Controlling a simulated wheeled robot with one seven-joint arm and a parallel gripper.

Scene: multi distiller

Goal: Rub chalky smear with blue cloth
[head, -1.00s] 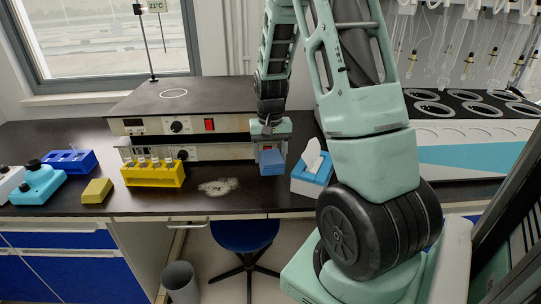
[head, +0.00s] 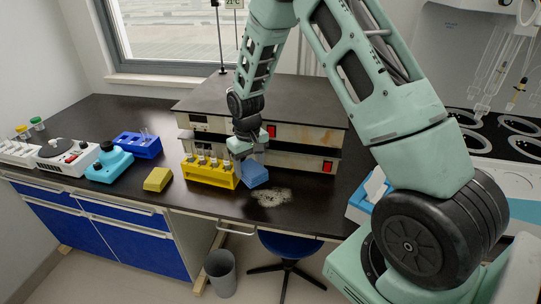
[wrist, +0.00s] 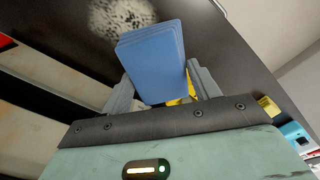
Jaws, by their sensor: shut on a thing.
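The blue cloth (head: 254,174) is a folded block in my gripper (head: 246,158), just above the dark bench top and right beside the yellow rack. In the wrist view the cloth (wrist: 155,58) sits between both fingers of my gripper (wrist: 163,90), which are shut on it. The chalky smear (head: 269,197) is a pale, speckled patch on the bench, a little right of and nearer than the cloth. The smear also shows in the wrist view (wrist: 120,16), beyond the cloth's far end, partly covered by it. The cloth appears tilted and apart from the smear.
A yellow rack (head: 208,174) with several vials stands just left of the cloth. A yellow sponge-like block (head: 158,180) lies further left. Stacked hotplate-like units (head: 315,138) stand behind. A blue tissue box (head: 359,209) is at right. The bench's front edge is close to the smear.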

